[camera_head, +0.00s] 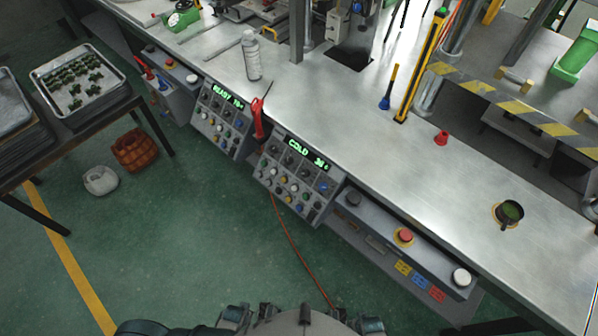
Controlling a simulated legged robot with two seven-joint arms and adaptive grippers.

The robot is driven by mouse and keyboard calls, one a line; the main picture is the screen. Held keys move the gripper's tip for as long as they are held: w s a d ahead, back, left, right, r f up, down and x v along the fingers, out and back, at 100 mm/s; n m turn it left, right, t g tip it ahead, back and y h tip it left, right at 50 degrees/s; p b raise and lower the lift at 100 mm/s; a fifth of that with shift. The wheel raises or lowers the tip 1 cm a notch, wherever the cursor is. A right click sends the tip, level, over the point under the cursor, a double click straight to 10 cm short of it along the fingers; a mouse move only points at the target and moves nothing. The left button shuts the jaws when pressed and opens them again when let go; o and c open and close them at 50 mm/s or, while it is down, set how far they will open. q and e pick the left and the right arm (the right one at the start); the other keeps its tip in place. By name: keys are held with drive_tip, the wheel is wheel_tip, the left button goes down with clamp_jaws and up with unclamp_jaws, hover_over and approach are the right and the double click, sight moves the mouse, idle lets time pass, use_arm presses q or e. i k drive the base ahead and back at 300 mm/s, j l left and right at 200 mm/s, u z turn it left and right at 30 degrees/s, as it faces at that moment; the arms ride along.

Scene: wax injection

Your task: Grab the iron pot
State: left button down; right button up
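A small dark pot (511,209) with a yellowish rim and green contents stands on the metal worktop (470,190) at the right. A short dark handle sticks out from it toward the front of the bench. Neither of my grippers shows in the head view; only parts of my own body are visible along the bottom edge. Nothing is seen touching the pot.
Control panels (291,177) with lit displays line the bench front. Worktop around the pot is clear. A tray (58,108) lies at left.

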sight(510, 212)
drive_tip(key=z, duration=1.75)
drive_tip(key=k+l, duration=0.05)
drive_tip(key=k, duration=0.05)
